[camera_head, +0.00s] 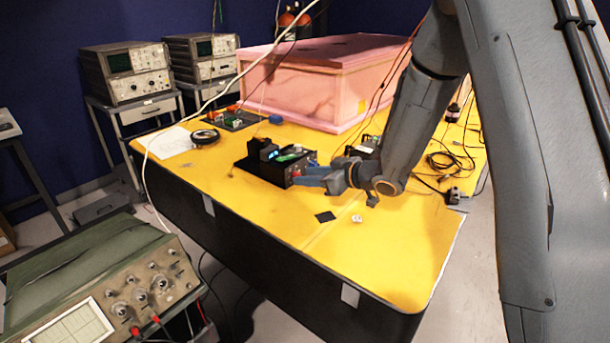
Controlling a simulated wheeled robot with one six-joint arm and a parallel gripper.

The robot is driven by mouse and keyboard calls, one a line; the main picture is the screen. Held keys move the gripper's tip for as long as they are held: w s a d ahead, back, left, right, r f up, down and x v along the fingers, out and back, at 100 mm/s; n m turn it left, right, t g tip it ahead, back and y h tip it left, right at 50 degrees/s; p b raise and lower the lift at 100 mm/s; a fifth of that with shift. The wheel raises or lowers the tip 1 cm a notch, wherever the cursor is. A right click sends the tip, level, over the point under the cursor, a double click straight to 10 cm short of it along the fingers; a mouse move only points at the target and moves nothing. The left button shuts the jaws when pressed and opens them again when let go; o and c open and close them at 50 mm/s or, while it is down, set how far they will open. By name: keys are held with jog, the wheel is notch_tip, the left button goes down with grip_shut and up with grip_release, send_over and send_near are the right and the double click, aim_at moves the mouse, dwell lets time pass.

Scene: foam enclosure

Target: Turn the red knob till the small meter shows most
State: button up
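A black box (262,167) stands on the yellow table top. A small dark unit with a bluish lit display (271,154), which looks like the small meter, sits on it; its reading is too small to make out. A small red spot on the box's right side (296,172) looks like the red knob, partly hidden by my gripper. My gripper (301,181) reaches in from the right with its fingertips at that spot. I cannot tell whether the fingers touch the knob or are closed on it.
A pink foam enclosure (322,82) stands behind the box. Other small electronics (362,149) and black cables (447,160) lie to the right. A black square (325,216) and a small white piece (357,219) lie in front. The table's front (390,275) is clear. An oscilloscope (110,290) stands front left.

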jog(key=shift+x, duration=0.75)
grip_shut()
jog(key=shift+n+t+b, duration=0.3)
jog(key=shift+n+b, duration=0.2)
jog(key=shift+b, duration=0.1)
grip_release()
jog(key=shift+s, duration=0.1)
